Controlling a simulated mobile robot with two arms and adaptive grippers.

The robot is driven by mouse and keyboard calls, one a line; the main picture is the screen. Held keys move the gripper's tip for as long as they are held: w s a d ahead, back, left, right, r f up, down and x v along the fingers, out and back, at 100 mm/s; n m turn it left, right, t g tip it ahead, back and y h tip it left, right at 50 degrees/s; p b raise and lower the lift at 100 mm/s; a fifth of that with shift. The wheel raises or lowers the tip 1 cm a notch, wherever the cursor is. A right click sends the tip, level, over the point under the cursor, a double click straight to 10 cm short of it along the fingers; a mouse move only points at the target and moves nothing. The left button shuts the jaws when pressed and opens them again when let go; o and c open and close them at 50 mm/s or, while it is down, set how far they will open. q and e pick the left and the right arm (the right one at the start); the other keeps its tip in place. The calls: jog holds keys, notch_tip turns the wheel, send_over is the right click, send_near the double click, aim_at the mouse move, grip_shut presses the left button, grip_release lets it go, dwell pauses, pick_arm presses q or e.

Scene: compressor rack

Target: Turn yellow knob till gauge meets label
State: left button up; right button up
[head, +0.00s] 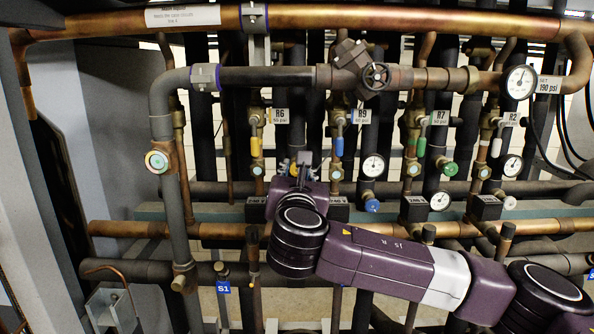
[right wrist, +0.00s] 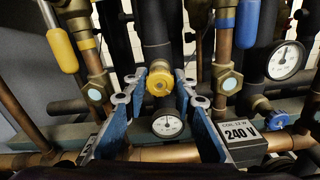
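The yellow knob (right wrist: 159,81) sits on a dark vertical pipe in the right wrist view. A small round white gauge (right wrist: 167,125) is just below it; its needle is too small to read surely. My right gripper (right wrist: 160,92) is open, its blue fingers on either side of the knob; contact cannot be told. In the head view my right gripper (head: 301,163) comes in from the right and hides most of the knob and gauge. A white R6 label (head: 281,116) with a psi value, too blurred to read surely, hangs above. My left gripper is not in view.
Labels R9 (head: 361,116), R7 (head: 439,118) and R2 (head: 510,119) mark neighbouring lines. A yellow lever handle (right wrist: 62,51) and a blue one (right wrist: 246,24) flank the knob. A 240 V coil box (right wrist: 242,140) stands close at the right finger. Pipes crowd the space.

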grip_shut()
jog(key=m+b, duration=0.2)
jog(key=shift+f+b, duration=0.25)
jog(key=shift+b, duration=0.05)
jog(key=m+b, duration=0.3)
jog(key=shift+a+m, duration=0.1)
jog(key=shift+m, duration=0.2)
jog(key=m+b, duration=0.3)
jog(key=m, duration=0.1)
jog(key=shift+r+m, duration=0.1)
jog(key=shift+m, duration=0.2)
jog(key=shift+r+m+b, duration=0.15)
jog(key=shift+m+b, duration=1.15)
jog(key=shift+m, duration=1)
